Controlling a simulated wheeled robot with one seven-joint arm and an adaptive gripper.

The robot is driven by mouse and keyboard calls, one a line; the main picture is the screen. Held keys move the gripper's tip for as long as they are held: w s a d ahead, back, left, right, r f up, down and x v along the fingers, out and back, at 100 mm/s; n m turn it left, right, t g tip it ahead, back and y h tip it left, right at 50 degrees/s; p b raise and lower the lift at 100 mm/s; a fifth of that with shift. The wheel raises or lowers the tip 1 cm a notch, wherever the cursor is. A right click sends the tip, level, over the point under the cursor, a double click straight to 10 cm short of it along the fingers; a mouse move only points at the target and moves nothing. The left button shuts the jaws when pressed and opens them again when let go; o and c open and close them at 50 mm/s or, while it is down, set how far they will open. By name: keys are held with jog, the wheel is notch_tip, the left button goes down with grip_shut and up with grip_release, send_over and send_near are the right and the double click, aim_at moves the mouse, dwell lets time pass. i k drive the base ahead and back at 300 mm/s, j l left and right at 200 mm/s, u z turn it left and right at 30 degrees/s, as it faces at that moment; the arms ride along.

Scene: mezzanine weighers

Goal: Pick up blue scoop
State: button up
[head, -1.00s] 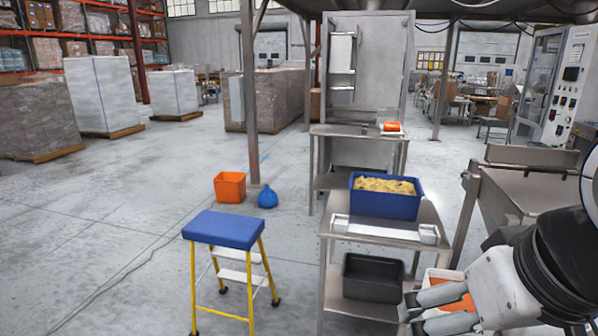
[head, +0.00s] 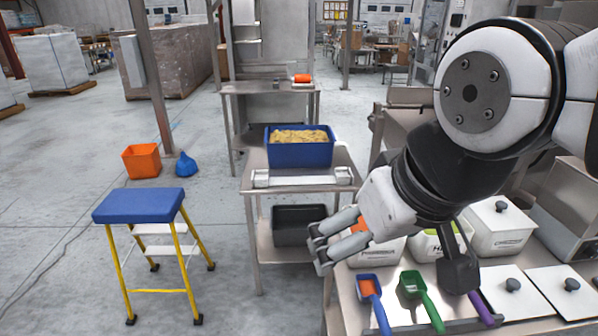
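The blue scoop (head: 381,316) lies on the steel worktop at the bottom of the head view. Its bowl is toward the back, with something orange inside, and its handle points to the front edge of the picture. My gripper (head: 320,245) is in the air above and to the left of the scoop in the picture, fingers pointing left. Its fingers are spread, with an orange patch of a white tub behind showing between them. It holds nothing and is apart from the scoop.
A green scoop (head: 430,310) lies right of the blue one, and a purple handle (head: 481,309) beyond it. White tubs (head: 497,232) and flat white lids (head: 517,293) crowd the worktop. A steel cart carries a blue bin (head: 300,153). A step stool (head: 138,205) stands left.

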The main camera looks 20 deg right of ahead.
aim_at(369, 290)
jog(key=k+l+z, duration=0.25)
jog(key=k, duration=0.2)
jog(key=k+l+z, duration=0.3)
jog(key=k+l, duration=0.1)
jog(key=k, duration=0.05)
